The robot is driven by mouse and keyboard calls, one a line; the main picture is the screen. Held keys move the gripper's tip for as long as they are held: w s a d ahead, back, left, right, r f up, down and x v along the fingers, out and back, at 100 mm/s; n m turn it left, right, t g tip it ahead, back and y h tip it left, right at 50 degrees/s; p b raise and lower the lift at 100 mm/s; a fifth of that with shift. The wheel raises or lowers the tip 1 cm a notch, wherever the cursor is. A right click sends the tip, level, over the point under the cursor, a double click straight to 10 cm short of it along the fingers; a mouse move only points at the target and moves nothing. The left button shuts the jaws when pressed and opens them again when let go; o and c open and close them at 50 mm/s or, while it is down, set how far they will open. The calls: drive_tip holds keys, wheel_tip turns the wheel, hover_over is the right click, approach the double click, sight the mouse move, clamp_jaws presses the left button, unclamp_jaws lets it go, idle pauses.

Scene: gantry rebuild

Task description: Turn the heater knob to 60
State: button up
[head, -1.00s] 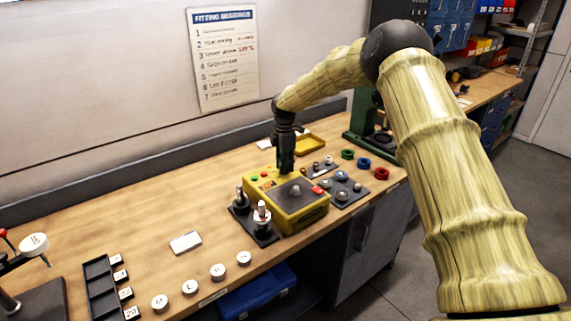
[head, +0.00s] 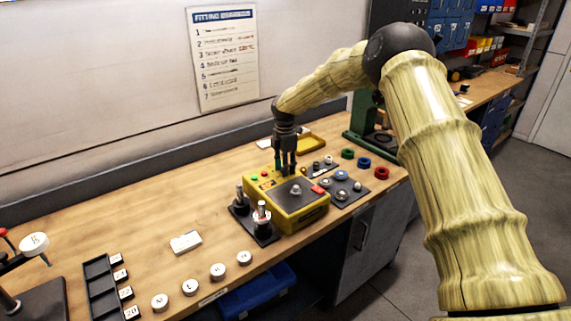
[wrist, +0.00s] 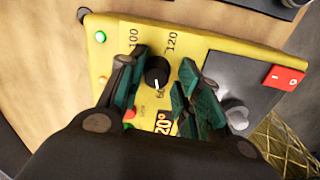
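The yellow heater box (head: 318,213) stands on the bench; its panel also shows in the wrist view (wrist: 208,45). The black heater knob (wrist: 157,70) has a white mark on its lower side in the picture, toward a partly hidden number starting with 6. The labels 100 and 120 show above it. An orange display (wrist: 163,123) reads 20°, partly covered. My gripper (head: 285,172) points down over the panel. In the wrist view its green fingers (wrist: 158,90) are apart, one on each side of the knob, with visible gaps.
A red switch (wrist: 285,77) and a dark plate with a grey knob (wrist: 237,115) are right of my fingers. Two upright posts on a black base (head: 262,238) stand in front of the box.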

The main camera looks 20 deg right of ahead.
drive_tip(key=shift+o, duration=0.7)
drive_tip(key=shift+w+f, duration=0.1)
drive_tip(key=shift+w, duration=0.1)
drive_tip(key=shift+r, duration=0.2)
drive_tip(key=shift+r, duration=0.45)
wheel_tip(320, 180, up, 11)
drive_tip(key=shift+d, duration=0.1)
